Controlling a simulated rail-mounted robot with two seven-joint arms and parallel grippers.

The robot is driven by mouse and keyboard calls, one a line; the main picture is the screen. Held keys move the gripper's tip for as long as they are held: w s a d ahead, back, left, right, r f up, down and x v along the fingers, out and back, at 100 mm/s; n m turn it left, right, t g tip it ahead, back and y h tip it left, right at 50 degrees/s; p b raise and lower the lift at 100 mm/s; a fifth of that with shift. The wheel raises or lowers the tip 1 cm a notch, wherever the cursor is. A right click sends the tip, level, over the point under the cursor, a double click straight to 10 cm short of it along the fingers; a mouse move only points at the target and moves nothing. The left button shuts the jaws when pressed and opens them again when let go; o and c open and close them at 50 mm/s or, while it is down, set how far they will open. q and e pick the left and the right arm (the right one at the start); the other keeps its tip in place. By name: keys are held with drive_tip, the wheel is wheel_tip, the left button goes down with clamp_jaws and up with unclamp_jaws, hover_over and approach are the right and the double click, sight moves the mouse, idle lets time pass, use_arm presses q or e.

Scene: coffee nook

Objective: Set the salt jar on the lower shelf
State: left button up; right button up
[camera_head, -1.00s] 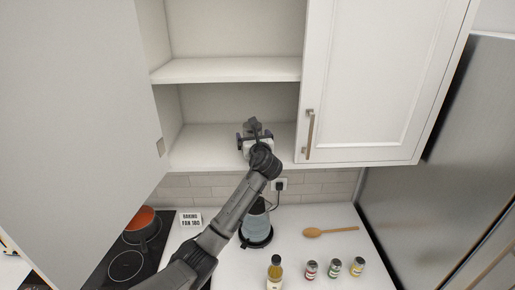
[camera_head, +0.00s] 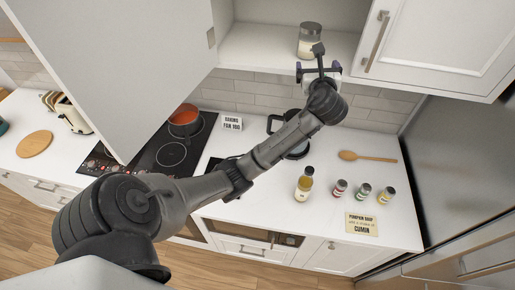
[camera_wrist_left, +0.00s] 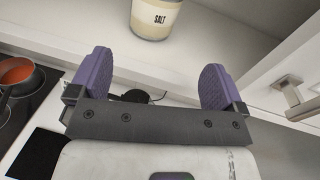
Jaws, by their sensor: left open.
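The salt jar (camera_head: 309,41), glass with a dark lid and white contents, stands upright on the lower shelf (camera_head: 262,48) of the open cabinet. In the left wrist view the jar (camera_wrist_left: 155,18) shows its SALT label, and its top is cut off by the frame. My left gripper (camera_head: 319,70) is just in front of and below the jar, at the shelf's front edge. My right gripper is not in view.
The left cabinet door (camera_head: 125,60) hangs open; the right door (camera_head: 440,45) is shut, with its handle close to my gripper.

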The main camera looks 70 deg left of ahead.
use_arm(q)
drive_tip(key=s+d+f+n+h, duration=0.25)
drive_tip(key=d+f, duration=0.25)
drive_tip(key=f, duration=0.3)
drive_tip(key=s+d+f+n+t+h, duration=0.1)
drive_tip(key=s+d+f+n+h, duration=0.2)
drive_tip(key=d+f, duration=0.45)
drive_tip(key=s+d+f+n+h, duration=0.2)
drive_tip(key=s+d+f+h, duration=0.15)
drive_tip(key=f, duration=0.55)
drive_tip(key=s+d+f+n+g+h, duration=0.2)
drive_tip(key=s+d+f+n, duration=0.3)
drive_tip(key=s+d, duration=0.3)
drive_tip(key=s+d+f+n+g+h, duration=0.2)
drive_tip(key=s+d+f+n+h, duration=0.2)
drive_tip(key=s, duration=1)
drive_tip(key=d+n+h, duration=0.1)
drive_tip(key=d+n, duration=0.2)
drive_tip(key=d, duration=0.1)
drive_tip(key=shift+s+f+h, duration=0.25)
drive_tip(key=shift+f+h, duration=0.05)
drive_tip(key=shift+f, duration=0.05)
